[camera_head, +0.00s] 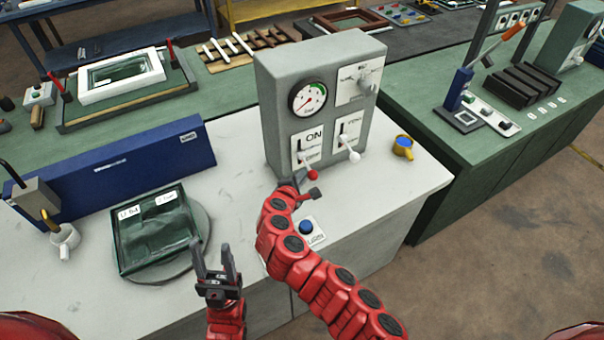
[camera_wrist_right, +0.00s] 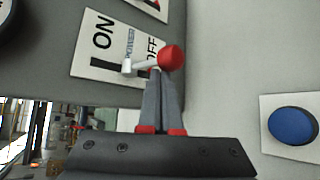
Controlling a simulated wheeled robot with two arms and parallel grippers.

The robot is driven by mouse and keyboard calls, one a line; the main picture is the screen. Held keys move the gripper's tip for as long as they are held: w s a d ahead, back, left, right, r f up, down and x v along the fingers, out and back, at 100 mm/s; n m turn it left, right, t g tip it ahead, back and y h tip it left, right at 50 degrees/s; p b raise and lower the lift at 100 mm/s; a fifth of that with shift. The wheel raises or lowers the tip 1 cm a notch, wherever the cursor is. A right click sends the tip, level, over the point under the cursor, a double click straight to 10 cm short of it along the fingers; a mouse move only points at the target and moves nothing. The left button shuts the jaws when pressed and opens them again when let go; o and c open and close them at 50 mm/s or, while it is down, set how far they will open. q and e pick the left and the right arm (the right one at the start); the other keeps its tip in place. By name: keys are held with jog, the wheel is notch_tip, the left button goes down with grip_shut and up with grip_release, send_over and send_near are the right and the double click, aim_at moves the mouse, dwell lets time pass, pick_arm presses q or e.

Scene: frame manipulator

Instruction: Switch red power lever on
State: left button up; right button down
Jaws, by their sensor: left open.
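The red power lever (camera_head: 311,175) sticks out low from the ON/OFF plate (camera_head: 309,146) on the grey control box (camera_head: 268,105). In the right wrist view its red ball knob (camera_wrist_right: 172,57) lies by the OFF lettering, away from ON. My right gripper (camera_head: 305,191) is just below the knob. Its fingers (camera_wrist_right: 160,90) look shut, tips close together at the ball's near edge; contact is unclear and nothing shows between them. My left gripper (camera_head: 215,265) is open and empty, over the worktop's front edge, well left of the lever.
A white-knobbed lever (camera_head: 353,155) stands right of the red one. A blue button (camera_head: 306,227) lies in front of the box; it also shows in the right wrist view (camera_wrist_right: 292,126).

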jog(key=shift+r+n+g+p, duration=0.4)
jog(key=shift+r+g+p, duration=0.2)
jog(key=shift+p, duration=0.25)
jog(key=shift+r, duration=0.65)
dwell(0.8)
jog(key=shift+r, duration=0.2)
dwell(0.9)
jog(key=shift+r+p, duration=0.3)
jog(key=shift+r, duration=0.35)
jog(key=shift+f, duration=0.15)
